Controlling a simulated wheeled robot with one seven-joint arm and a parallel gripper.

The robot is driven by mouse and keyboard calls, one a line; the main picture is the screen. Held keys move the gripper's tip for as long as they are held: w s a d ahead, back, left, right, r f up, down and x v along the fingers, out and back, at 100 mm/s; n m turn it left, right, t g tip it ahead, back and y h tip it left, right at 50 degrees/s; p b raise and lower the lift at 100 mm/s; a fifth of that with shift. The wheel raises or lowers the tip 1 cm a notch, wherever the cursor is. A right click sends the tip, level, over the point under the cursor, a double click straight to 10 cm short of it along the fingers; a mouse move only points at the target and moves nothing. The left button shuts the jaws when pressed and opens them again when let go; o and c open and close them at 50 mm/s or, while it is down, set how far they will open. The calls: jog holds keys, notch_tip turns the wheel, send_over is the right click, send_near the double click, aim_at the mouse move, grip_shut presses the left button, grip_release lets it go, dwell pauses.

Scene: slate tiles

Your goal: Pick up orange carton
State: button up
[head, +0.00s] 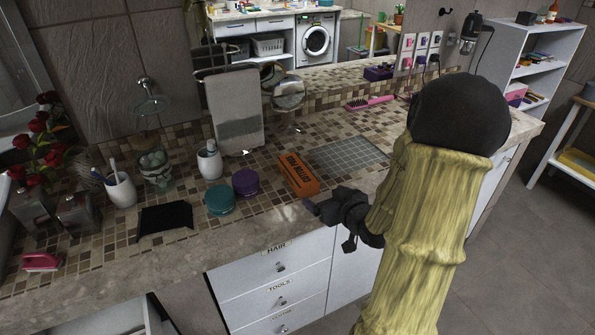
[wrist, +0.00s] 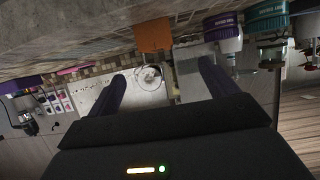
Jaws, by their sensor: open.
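The orange carton (head: 298,174) lies on the tiled counter near its front edge, in the middle of the head view. In the wrist view, which is upside down, the carton (wrist: 153,35) shows at the top centre, between the lines of my two fingers and beyond their tips. My gripper (head: 313,206) is just in front of the carton at the counter's front edge, apart from it. The gripper (wrist: 162,80) is open, and nothing is between its fingers.
A purple jar (head: 245,182) and a teal jar (head: 220,200) stand left of the carton. A white pump bottle (head: 210,164) and a black tray (head: 165,219) are farther left. A grey mat (head: 348,158) lies bare to the right. Drawers (head: 275,268) are below the counter.

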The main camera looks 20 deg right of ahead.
aim_at(304, 181)
jog(key=x, duration=1)
jog(key=shift+f, duration=0.1)
jog(key=shift+d, duration=0.1)
jog(key=shift+d+p+x, duration=0.2)
jog(key=shift+p+x, duration=0.1)
jog(key=shift+x, duration=1.05)
jog(key=shift+d+p+x, duration=0.15)
jog(key=shift+p+x, duration=0.15)
jog(key=shift+x, duration=1)
jog(key=c, duration=1.1)
